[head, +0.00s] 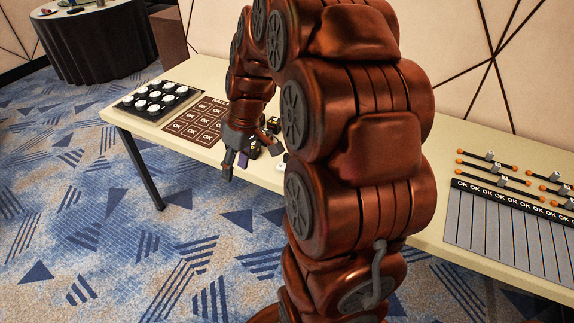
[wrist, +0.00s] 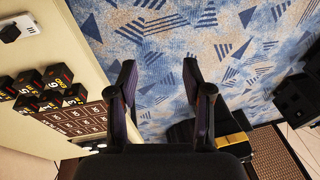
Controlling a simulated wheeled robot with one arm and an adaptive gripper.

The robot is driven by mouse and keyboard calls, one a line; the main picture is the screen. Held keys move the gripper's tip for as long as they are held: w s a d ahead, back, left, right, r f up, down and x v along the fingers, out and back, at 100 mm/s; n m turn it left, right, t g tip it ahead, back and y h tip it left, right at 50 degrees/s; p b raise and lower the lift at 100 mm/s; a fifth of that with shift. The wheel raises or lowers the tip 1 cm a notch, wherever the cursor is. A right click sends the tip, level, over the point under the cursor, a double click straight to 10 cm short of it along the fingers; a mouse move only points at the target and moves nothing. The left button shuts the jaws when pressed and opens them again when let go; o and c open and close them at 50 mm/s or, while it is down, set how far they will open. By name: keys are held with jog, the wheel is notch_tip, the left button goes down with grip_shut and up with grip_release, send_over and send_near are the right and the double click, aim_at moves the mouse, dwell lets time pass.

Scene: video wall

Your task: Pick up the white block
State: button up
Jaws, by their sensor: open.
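A small white object (head: 282,162) shows in the head view on the table, just left of my arm, which hides part of it. A white piece with a black part on it (wrist: 30,24) lies at the upper left of the wrist view; I cannot tell whether it is the same thing or the white block. My gripper (head: 248,160) hangs near the table's front edge, left of the white object and apart from it. In the wrist view my gripper (wrist: 159,70) is open and empty, its fingers pointing over the carpet.
Several black blocks (wrist: 38,80) with labels stand near a brown "OK" grid board (head: 193,121) on the long table (head: 133,123). A black tray (head: 130,104) of white round pieces is at the left. A grey striped board (head: 490,225) and small rods lie at the right.

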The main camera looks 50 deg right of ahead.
jog(key=w+d+f+t+b, duration=0.1)
jog(key=w+d+f, duration=0.1)
jog(key=d, duration=0.4)
jog(key=w+d+f, duration=0.2)
jog(key=d, duration=0.4)
jog(key=t+h+b, duration=0.1)
jog(key=t, duration=0.1)
send_over(287, 154)
jog(key=s, duration=0.2)
notch_tip(287, 154, down, 5)
jog(key=shift+n, duration=0.3)
jog(key=shift+s+d+f+p+x, duration=0.15)
jog(key=shift+p+x, duration=0.15)
jog(key=shift+x, duration=1)
jog(key=shift+s+d+p+x, duration=0.1)
jog(key=shift+p+x, duration=0.2)
jog(key=shift+x, duration=0.95)
jog(key=shift+s+d+f+p+x, duration=0.15)
jog(key=shift+p+x, duration=0.15)
jog(key=shift+x, duration=1)
jog(key=shift+r, duration=0.1)
jog(key=shift+c, duration=0.2)
grip_shut()
